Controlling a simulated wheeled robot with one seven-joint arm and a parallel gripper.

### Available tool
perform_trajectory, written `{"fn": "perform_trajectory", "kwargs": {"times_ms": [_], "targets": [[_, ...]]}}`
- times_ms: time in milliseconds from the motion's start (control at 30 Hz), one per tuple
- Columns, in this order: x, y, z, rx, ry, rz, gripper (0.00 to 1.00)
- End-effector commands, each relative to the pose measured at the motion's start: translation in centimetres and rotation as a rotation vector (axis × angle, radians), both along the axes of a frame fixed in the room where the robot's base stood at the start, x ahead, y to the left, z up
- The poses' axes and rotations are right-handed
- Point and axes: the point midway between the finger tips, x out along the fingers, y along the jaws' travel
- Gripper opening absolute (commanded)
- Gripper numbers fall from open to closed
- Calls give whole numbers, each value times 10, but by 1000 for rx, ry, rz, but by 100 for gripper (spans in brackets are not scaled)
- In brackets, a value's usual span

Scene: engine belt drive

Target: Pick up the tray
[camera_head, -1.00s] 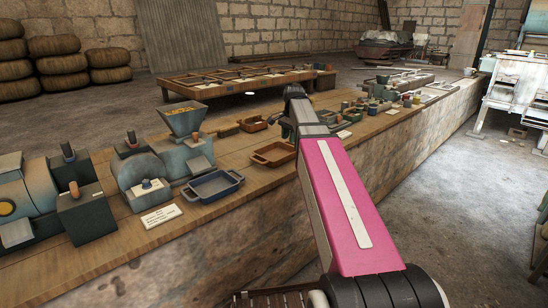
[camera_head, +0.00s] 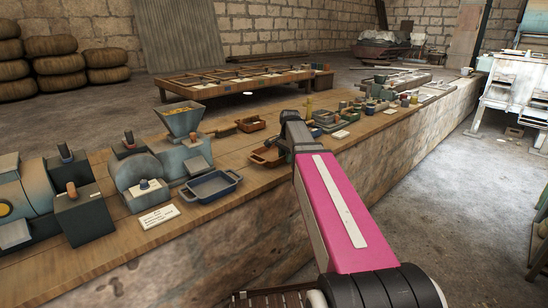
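Several trays are on the wooden bench. A dark blue rectangular tray (camera_head: 212,187) with end handles sits near the bench's front edge, left of my arm. A brown tray (camera_head: 262,156) lies farther along the bench, its right part hidden behind the end of my arm. A smaller reddish-brown tray (camera_head: 251,124) sits behind it. I cannot tell which tray the task names. My gripper (camera_head: 284,149) is at the far end of the pink arm, by the brown tray's right side. Its fingers are small, dark and mostly hidden, so contact and opening do not show.
A grey machine with a hopper (camera_head: 181,121) and dark boxes (camera_head: 84,213) fill the bench at left. A white label card (camera_head: 159,217) lies beside the blue tray. Several small parts (camera_head: 366,108) crowd the bench at right. The floor (camera_head: 455,205) right of the bench is largely clear.

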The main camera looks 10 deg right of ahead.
Motion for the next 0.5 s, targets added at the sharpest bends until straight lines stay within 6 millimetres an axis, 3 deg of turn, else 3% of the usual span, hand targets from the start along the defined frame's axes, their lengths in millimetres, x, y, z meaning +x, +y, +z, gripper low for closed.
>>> {"fn": "perform_trajectory", "kwargs": {"times_ms": [167, 267, 500], "targets": [[0, 0, 0, 1, -1, 0, 33], [0, 0, 0, 1, -1, 0, 0], [0, 0, 1, 0, -1, 0, 0]]}}
